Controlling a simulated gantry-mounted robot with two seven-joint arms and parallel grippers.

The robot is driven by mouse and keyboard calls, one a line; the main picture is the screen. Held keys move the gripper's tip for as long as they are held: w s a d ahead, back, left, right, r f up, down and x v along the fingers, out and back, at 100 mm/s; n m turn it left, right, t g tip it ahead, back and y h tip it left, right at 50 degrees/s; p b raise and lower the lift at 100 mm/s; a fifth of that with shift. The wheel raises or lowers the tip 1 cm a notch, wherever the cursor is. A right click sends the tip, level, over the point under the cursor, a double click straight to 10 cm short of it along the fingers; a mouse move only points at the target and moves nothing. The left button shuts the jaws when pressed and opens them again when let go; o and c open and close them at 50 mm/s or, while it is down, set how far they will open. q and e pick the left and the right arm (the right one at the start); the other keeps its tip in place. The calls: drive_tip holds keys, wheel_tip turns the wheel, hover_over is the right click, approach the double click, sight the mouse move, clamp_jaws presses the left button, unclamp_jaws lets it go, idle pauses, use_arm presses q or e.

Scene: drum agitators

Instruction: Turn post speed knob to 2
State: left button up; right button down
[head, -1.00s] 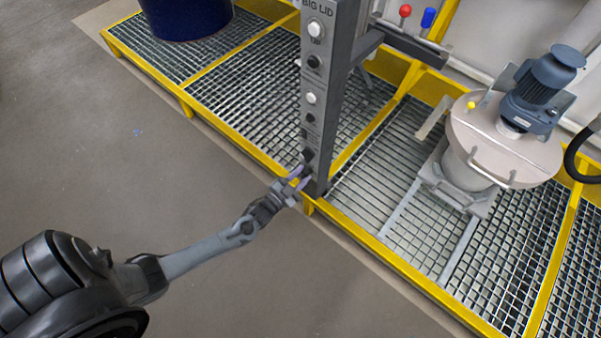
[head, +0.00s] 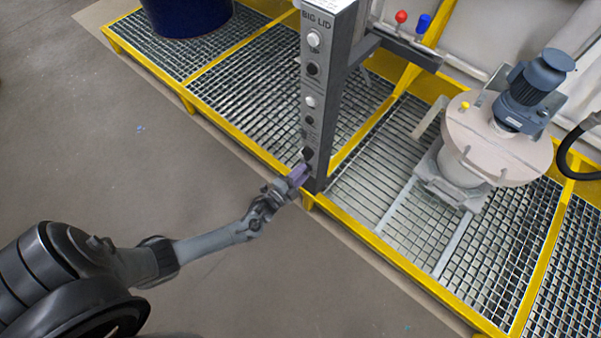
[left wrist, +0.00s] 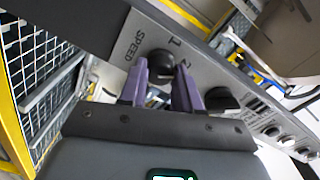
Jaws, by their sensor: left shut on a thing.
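The grey control post (head: 325,100) stands upright at the edge of the grated platform, with "BIG LID" at its top and a column of knobs and buttons on its face. The black speed knob (left wrist: 160,66) shows in the left wrist view beside the word "SPEED" and the marks 1 and 2. It also shows low on the post in the head view (head: 307,153). My left gripper (head: 302,168) is at this knob; its purple fingers (left wrist: 160,85) are shut on it from either side. The fingers partly hide the knob, and I cannot tell its pointer's setting.
Another black knob (left wrist: 221,98) sits close beside the fingers. A yellow-edged grating (head: 240,100) surrounds the post. A lidded vessel with a blue motor (head: 540,78) stands at right, and a blue drum (head: 188,14) at the back left. The grey floor at left is clear.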

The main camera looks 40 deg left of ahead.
idle(0.4)
use_arm(q)
drive_tip(key=o, duration=1.1)
drive_tip(key=shift+c, duration=0.2)
drive_tip(key=s+p, duration=0.4)
drive_tip(key=s, duration=0.6)
drive_tip(key=shift+s+r, duration=0.2)
drive_tip(key=shift+s, duration=0.15)
